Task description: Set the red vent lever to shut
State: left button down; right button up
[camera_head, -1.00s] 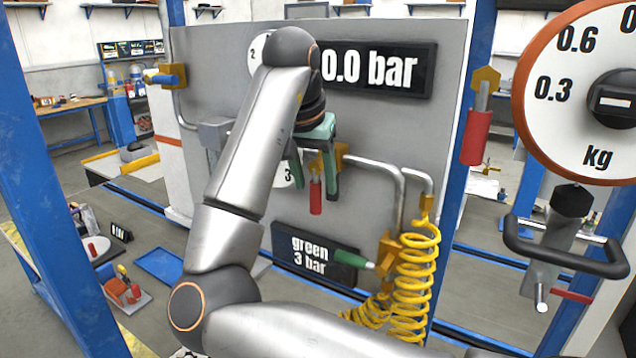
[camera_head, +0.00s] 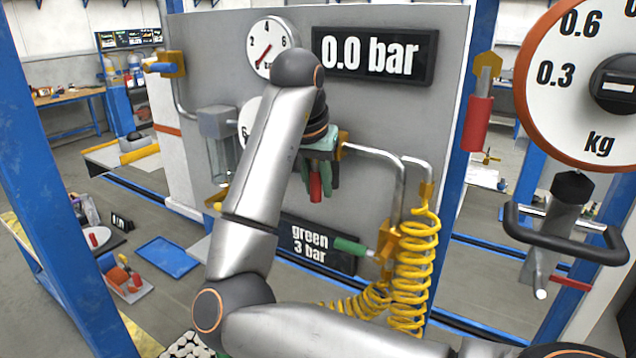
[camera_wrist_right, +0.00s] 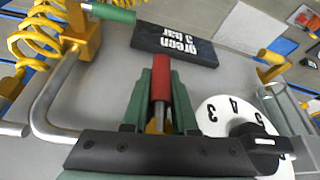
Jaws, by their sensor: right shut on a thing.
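A red lever (camera_head: 316,187) hangs downward at a brass valve on the grey panel, in the middle of the head view. My right gripper (camera_head: 318,178), with green fingers, is shut on this lever. In the right wrist view the red lever (camera_wrist_right: 162,90) lies between the two green fingers (camera_wrist_right: 161,95), its red end showing past them. My right arm comes across from below and covers part of the panel. The valve body is mostly hidden behind the gripper. My left gripper is in neither view.
A display reading 0.0 bar (camera_head: 375,54) and a round gauge (camera_head: 268,48) are above. A green-handled fitting (camera_head: 349,245), a yellow coiled hose (camera_head: 412,265) and a "green 3 bar" sign (camera_head: 300,238) are below. Another red handle (camera_head: 477,122) hangs on the blue post.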

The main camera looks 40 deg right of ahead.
grip_shut()
dwell(0.9)
